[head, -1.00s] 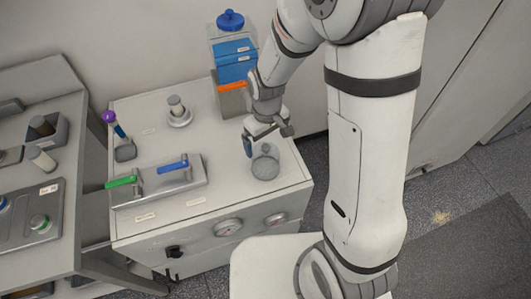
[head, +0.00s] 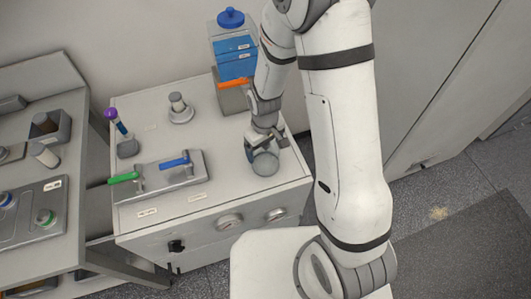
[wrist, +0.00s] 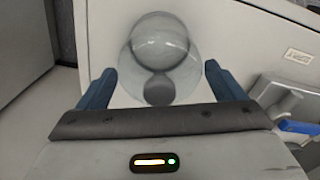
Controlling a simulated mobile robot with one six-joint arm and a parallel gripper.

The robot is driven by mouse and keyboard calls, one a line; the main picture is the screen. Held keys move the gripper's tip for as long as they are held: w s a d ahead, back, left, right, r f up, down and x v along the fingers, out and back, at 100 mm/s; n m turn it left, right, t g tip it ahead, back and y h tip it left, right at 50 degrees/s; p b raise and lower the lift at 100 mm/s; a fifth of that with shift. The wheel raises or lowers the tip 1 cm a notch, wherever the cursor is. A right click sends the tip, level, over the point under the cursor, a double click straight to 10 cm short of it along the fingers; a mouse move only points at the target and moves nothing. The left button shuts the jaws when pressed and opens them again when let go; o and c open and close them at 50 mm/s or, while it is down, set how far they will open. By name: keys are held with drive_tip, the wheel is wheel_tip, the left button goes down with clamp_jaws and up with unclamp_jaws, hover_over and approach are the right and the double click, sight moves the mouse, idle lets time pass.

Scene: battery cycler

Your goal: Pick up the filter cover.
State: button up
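The filter cover looks like the clear grey rounded dome (head: 265,163) near the front right of the cabinet top. In the wrist view the dome (wrist: 165,42) is see-through, with a darker round part at its near side. My gripper (head: 263,143) is right above and behind the dome in the head view and hides its upper part. In the wrist view my gripper (wrist: 158,75) is open, with one blue finger on each side of the dome's near part. Gaps show between the fingers and the dome.
A valve plate with green (head: 123,178) and blue (head: 174,162) handles lies left of the dome. A blue container (head: 234,60) stands at the back, with an orange handle (head: 234,83) close to my arm. A round metal fitting (head: 180,108) and a purple-topped piece (head: 118,125) stand further left.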

drive_tip(key=c, duration=0.5)
drive_tip(key=shift+r, duration=0.15)
